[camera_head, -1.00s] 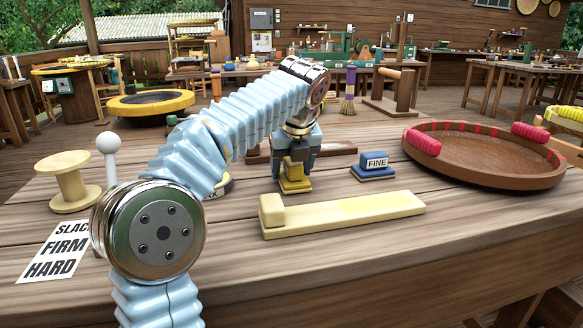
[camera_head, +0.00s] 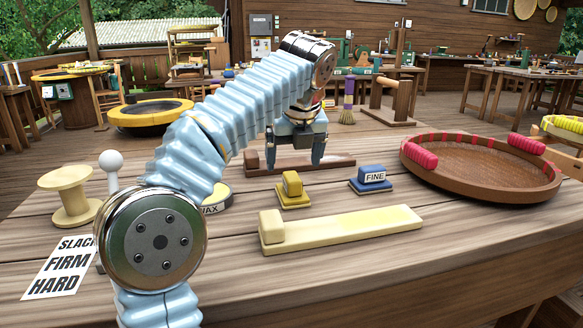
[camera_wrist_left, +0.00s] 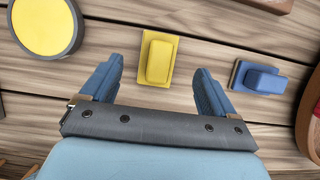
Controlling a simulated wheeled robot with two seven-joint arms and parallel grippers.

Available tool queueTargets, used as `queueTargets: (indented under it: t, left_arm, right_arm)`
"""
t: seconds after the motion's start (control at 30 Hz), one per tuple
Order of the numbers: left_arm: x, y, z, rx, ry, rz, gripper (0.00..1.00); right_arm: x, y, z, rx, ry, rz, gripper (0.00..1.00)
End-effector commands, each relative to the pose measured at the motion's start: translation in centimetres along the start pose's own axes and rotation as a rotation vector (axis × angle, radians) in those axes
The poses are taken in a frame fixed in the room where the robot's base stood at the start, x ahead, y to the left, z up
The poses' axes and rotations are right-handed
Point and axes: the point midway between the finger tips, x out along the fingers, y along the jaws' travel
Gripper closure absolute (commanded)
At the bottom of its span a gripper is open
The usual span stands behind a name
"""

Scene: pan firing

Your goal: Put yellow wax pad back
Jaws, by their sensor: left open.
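The yellow wax pad (camera_head: 292,190) sits flat on the bench, left of the blue pad marked FINE (camera_head: 371,178). It also shows in the left wrist view (camera_wrist_left: 158,60), with bare wood around it. My left gripper (camera_head: 296,160) is open and empty, above and behind the pad in the head view. In the left wrist view its fingers stand apart on either side of the pad, not touching it. A round tin labelled WAX (camera_head: 217,199), with a yellow top (camera_wrist_left: 42,22), is left of the pad, partly hidden by my arm. My right gripper is out of view.
A pale yellow board (camera_head: 345,228) with a raised end block lies in front of the pad. A dark wooden bar (camera_head: 335,164) lies behind. A round wooden pan (camera_head: 475,180) stands at right. A spool (camera_head: 70,195) and lettered card (camera_head: 62,262) are at left.

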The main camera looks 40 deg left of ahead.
Motion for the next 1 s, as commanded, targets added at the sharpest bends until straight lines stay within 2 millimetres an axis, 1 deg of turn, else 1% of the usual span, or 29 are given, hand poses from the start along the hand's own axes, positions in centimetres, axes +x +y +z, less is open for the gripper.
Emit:
queueTargets:
  t: [0.03,0.1,0.2,0.3,1.0]
  left_arm:
    - [-1.5,-0.1,0.2,0.001,-0.001,-0.003,0.11]
    - [-2.8,-0.1,0.1,0.001,-0.001,-0.003,0.11]
    - [-4.0,-0.1,0.1,0.001,-0.001,-0.002,0.11]
    - [-4.6,0.0,0.1,0.0,-0.001,0.0,0.11]
    - [-4.7,0.0,0.0,0.001,0.0,0.0,0.11]
  right_arm:
    - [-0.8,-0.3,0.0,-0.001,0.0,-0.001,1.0]
    - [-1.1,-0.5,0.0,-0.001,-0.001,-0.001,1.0]
    - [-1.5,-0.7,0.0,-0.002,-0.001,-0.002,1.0]
    - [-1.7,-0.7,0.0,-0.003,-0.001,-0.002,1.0]
    - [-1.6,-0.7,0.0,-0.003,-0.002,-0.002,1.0]
